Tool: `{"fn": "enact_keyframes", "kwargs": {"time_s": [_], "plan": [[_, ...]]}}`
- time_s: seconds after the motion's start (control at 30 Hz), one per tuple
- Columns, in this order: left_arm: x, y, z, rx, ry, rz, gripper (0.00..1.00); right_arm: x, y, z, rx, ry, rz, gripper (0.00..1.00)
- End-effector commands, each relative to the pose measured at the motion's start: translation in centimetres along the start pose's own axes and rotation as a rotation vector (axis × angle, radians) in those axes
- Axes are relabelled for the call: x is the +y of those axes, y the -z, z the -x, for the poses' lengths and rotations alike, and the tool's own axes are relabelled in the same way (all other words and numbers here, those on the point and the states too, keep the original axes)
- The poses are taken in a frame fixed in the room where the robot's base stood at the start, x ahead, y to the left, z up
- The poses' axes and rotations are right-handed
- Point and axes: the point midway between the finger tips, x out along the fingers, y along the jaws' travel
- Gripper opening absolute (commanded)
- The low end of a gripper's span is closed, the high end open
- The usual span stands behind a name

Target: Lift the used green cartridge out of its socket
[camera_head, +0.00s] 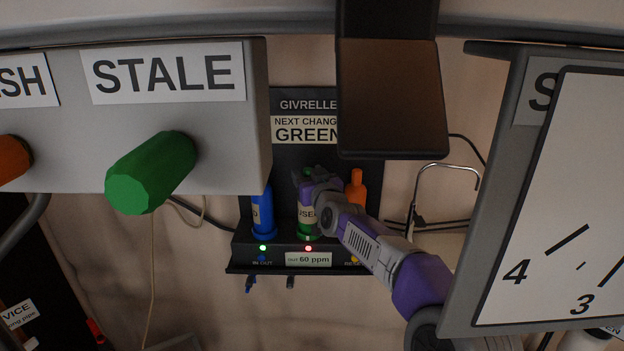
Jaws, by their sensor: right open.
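The used green cartridge (304,234) stands upright in the middle socket of the dark unit (290,102) on the wall. Its label partly reads "USE", and its green base shows below. My right gripper (309,177) is open at the cartridge's upper part, its arm coming in from the lower right. The gripper hides most of the cartridge's top, and I cannot tell whether the fingers touch it. My left gripper is not in view.
A blue cartridge (264,216) stands left of the green one and an orange cartridge (356,188) right. A grey box labelled STALE (230,139) with a green cylinder (150,173) is near at upper left. A large panel (563,190) blocks the right side.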

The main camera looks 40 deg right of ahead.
Motion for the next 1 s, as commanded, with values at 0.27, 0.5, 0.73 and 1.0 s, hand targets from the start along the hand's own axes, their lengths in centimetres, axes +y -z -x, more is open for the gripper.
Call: {"fn": "enact_keyframes", "kwargs": {"time_s": [0.27, 0.5, 0.73, 1.0], "plan": [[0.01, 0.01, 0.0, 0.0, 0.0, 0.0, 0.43, 0.01, -0.01, -0.13, 0.0, 0.0, 0.0, 0.55], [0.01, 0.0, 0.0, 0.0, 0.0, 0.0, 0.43, 0.01, -0.02, -0.12, 0.0, 0.0, 0.0, 0.19], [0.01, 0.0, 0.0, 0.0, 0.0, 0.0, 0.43, 0.01, -0.02, -0.11, 0.0, 0.0, 0.0, 0.0], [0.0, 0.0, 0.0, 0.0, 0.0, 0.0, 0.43, 0.01, 0.22, -0.07, 0.005, -0.001, 0.0, 0.0]]}}
